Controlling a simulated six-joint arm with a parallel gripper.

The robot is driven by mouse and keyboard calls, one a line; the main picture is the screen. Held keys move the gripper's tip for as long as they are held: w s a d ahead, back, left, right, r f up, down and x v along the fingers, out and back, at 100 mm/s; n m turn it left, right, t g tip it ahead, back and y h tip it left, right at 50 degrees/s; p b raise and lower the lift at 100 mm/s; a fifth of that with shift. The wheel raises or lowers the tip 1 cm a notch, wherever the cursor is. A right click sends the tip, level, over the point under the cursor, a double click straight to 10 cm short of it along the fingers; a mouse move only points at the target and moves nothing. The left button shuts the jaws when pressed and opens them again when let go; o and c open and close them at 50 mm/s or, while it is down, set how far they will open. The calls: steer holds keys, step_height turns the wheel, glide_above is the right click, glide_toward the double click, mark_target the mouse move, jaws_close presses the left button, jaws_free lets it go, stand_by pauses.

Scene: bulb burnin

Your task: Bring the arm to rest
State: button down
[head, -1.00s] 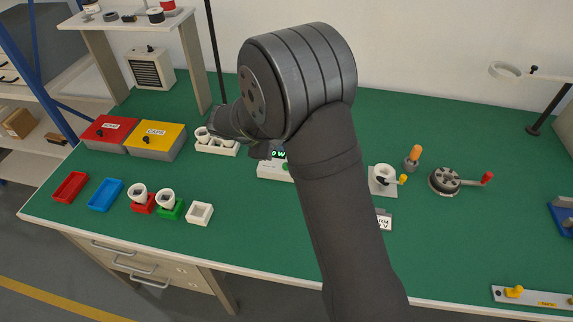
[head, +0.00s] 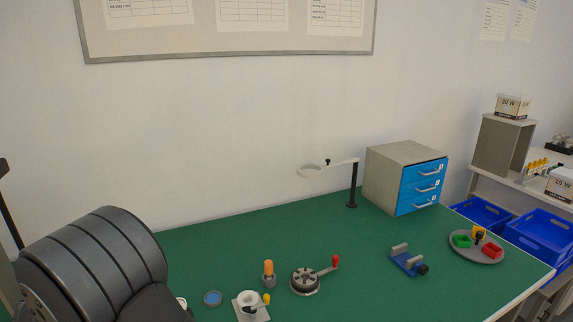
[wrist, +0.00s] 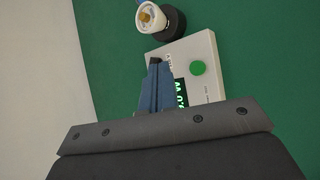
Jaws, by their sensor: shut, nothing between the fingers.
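My gripper (wrist: 155,72) shows in the wrist view, its blue fingers closed together with nothing between them. The fingers are over or beside a white box (wrist: 208,58) with a lit green display and a round green button (wrist: 198,68). I cannot tell whether they touch it. In the head view only my dark arm shows at the lower left; the gripper is outside that picture.
In the wrist view a white cup with a brass-coloured centre (wrist: 150,18) is beyond the fingers. In the head view a white socket stand (head: 250,307), a crank wheel (head: 305,281) and a blue fixture (head: 408,262) stand on the green bench (head: 350,285). A drawer cabinet (head: 382,185) stands behind.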

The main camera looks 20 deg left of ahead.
step_height(320, 180, up, 2)
steer(key=shift+r, duration=0.25)
steer(key=shift+f, duration=0.1)
